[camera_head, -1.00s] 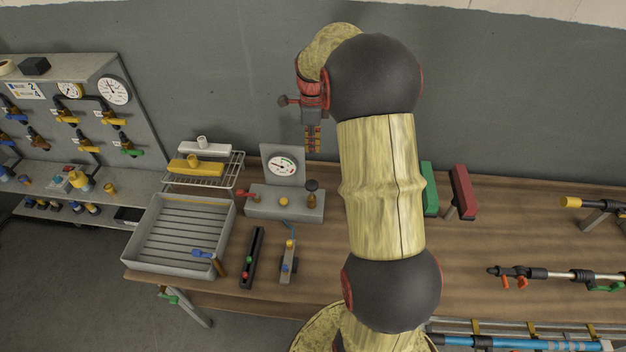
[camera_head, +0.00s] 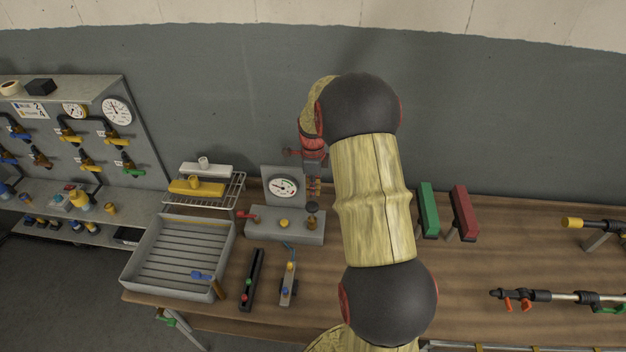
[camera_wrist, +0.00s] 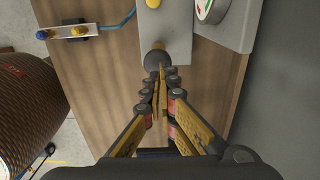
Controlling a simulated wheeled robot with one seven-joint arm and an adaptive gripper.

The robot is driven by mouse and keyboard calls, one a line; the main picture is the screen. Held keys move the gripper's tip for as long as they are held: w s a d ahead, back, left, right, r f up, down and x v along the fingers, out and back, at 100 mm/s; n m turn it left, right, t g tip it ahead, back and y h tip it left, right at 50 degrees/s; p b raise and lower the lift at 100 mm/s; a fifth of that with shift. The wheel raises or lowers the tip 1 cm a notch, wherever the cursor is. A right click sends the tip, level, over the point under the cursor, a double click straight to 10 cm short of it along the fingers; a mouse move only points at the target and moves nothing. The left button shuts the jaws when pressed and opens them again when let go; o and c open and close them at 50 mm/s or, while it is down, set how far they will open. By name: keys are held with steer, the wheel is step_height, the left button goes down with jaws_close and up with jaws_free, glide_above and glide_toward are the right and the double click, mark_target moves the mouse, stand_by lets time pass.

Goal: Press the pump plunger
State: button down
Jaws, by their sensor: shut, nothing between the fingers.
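The pump unit (camera_head: 270,224) is a grey box on the workbench with a gauge behind it. Its plunger, a black knob on a brass stem (camera_head: 312,208), stands at the box's right end. In the wrist view the dark knob (camera_wrist: 154,59) shows just beyond my fingertips. My gripper (camera_head: 314,194) points down right above the knob, with its fingers shut and empty. The fingertips also show in the wrist view (camera_wrist: 162,75), overlapping the knob's near edge. I cannot tell whether they touch it.
The box also carries a yellow button (camera_head: 285,223) and a red lever (camera_head: 246,214). The gauge (camera_head: 283,187) stands close to my gripper. A grey tray (camera_head: 128,272) and a wire rack (camera_head: 234,190) lie left. Green (camera_head: 429,209) and red (camera_head: 464,212) blocks stand right.

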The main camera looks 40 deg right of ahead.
mark_target(313, 204)
steer(key=shift+f, duration=1.9)
steer(key=shift+f, duration=0.1)
step_height(313, 204, down, 5)
steer(key=shift+r+b, duration=0.2)
steer(key=shift+b, duration=0.9)
steer(key=shift+r, duration=0.1)
steer(key=shift+r+p, duration=0.4)
steer(key=shift+r, duration=0.05)
step_height(313, 204, up, 13)
steer(key=p, duration=0.1)
